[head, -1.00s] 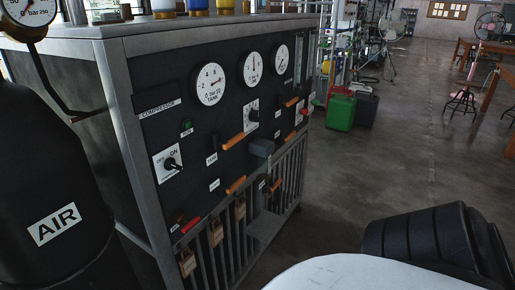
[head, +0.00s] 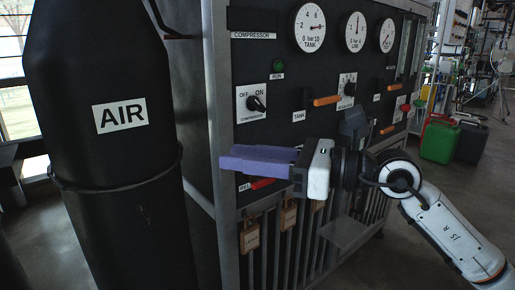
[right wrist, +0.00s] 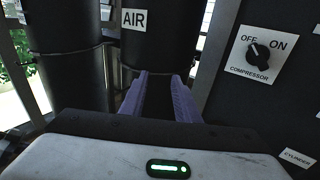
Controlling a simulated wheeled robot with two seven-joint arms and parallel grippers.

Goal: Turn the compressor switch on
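The compressor switch (head: 257,103) is a black knob on a white plate marked OFF and ON, at the left of the dark panel. It also shows at the right of the right wrist view (right wrist: 258,55), where the knob appears to point up-left, towards OFF. My right gripper (head: 228,158) has purple fingers pointing left and shows below the switch in the head view. In the right wrist view its fingers (right wrist: 158,76) are apart with nothing between them, pointing towards the black cylinder and left of the switch. My left gripper is not in view.
The black AIR cylinder (head: 110,180) stands left of the panel. Gauges (head: 310,28), a green lamp (head: 278,65) and orange handles (head: 327,101) are on the panel. A grey ledge (head: 343,232) juts out low. A green can (head: 440,140) stands on the floor at right.

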